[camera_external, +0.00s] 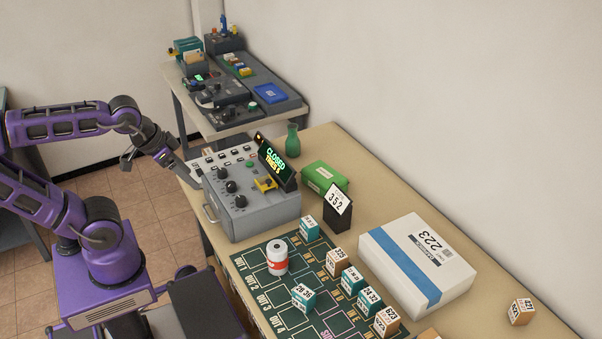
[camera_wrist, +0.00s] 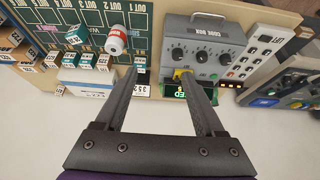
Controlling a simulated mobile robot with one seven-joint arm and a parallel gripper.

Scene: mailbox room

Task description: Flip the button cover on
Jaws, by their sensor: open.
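I cannot tell how far the cover is raised. In the wrist view, the code box (camera_wrist: 205,45) is upside down and the yellow cover (camera_wrist: 182,73) shows beside the right fingertip, which partly hides it. My gripper (camera_wrist: 160,74) is open and empty. In the external view, my gripper (camera_external: 165,165) is left of the box, apart from it.
A light panel of buttons (camera_external: 222,160) lies behind the box. A green bottle (camera_external: 292,140), green packet (camera_external: 325,178) and number sign (camera_external: 338,208) stand to the right. A white-red roll (camera_external: 277,262) and several cubes occupy the green mat (camera_external: 256,284). A large white parcel (camera_external: 405,285) lies right.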

